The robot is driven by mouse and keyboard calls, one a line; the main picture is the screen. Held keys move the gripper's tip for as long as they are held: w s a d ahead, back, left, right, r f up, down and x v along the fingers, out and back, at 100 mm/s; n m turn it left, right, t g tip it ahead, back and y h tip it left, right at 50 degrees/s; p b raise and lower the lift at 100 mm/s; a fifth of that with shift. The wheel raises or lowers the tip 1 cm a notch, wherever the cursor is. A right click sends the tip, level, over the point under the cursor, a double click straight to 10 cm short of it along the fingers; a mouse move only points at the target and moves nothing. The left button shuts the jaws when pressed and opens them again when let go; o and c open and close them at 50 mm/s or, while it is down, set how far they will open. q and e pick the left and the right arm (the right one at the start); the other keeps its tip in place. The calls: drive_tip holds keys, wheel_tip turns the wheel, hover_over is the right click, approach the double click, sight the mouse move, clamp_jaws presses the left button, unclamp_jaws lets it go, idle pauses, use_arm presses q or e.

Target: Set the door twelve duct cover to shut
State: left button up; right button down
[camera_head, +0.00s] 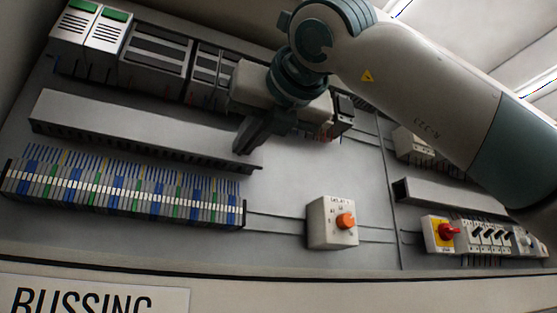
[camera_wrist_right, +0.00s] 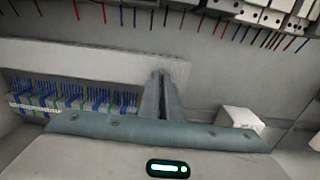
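A long grey duct cover (camera_head: 140,130) runs across the upper left of the panel, above the terminal row. It also shows in the right wrist view (camera_wrist_right: 70,55). A second, shorter grey duct (camera_head: 450,194) with an open left end is at the right; I see no door number on either. My right gripper (camera_head: 246,140) is in front of the long cover's right end and hides part of it. In the right wrist view its fingers (camera_wrist_right: 161,76) are close together, with nothing visible between them. I cannot tell whether they touch the cover. My left gripper is not in view.
A row of coloured terminals (camera_head: 120,190) lies below the long cover, with grey modules (camera_head: 155,60) above. A box with an orange knob (camera_head: 333,222) is at lower middle. A red rotary switch (camera_head: 443,233) and breakers (camera_head: 492,236) are at lower right.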

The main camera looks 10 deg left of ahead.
drive_tip(key=shift+s+a, duration=0.3)
drive_tip(key=shift+a, duration=0.05)
drive_tip(key=c, duration=2.2)
unclamp_jaws()
drive_tip(key=shift+o, duration=1.1)
drive_tip(key=shift+s+a, duration=0.15)
drive_tip(key=shift+a, duration=0.05)
drive_tip(key=shift+d, duration=0.15)
